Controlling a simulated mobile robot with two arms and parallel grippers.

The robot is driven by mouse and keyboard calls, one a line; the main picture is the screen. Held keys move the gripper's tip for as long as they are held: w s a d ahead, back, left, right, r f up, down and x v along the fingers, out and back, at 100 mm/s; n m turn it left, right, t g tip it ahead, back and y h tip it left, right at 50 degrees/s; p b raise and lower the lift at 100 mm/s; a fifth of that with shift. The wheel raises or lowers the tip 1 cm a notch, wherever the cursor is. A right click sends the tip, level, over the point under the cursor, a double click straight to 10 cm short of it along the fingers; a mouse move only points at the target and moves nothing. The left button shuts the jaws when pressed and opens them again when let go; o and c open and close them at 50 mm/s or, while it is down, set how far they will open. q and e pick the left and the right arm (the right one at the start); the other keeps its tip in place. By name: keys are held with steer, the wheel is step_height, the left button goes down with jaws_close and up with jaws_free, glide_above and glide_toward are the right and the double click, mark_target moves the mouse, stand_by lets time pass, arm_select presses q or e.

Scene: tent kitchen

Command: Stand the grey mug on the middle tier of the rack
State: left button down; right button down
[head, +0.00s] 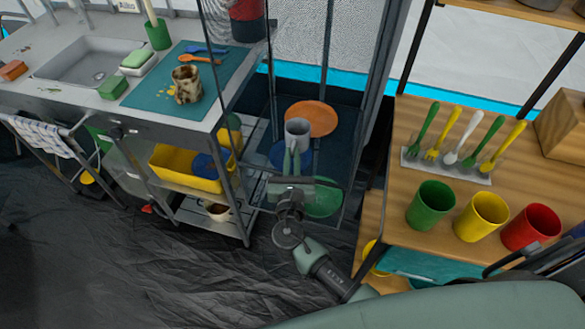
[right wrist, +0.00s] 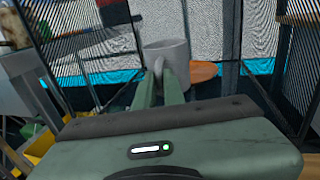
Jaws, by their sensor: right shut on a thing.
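The grey mug (head: 298,131) is upright between the fingertips of my right gripper (head: 292,152). The right wrist view also shows the mug (right wrist: 175,52), with the green fingers of my right gripper (right wrist: 161,76) shut on its near side. The dark rack (head: 345,125) stands behind and around the mug in the head view, with an orange plate (head: 312,119), a blue plate (head: 279,155) and a green plate (head: 324,200) at different heights. The mug overlaps the orange plate in the picture. I cannot tell whether it touches any tier. My left gripper is not in view.
A steel counter (head: 60,95) with a sink is at left, with a yellow bin (head: 172,172) on a shelf below. Rack posts stand close on both sides of my gripper.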

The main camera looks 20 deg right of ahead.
mark_target(292, 174)
step_height(292, 174, down, 4)
steer(key=shift+f+b, duration=0.1)
steer(key=shift+b, duration=0.4)
steer(key=shift+f, duration=0.1)
steer(key=c, duration=1.5)
jaws_free()
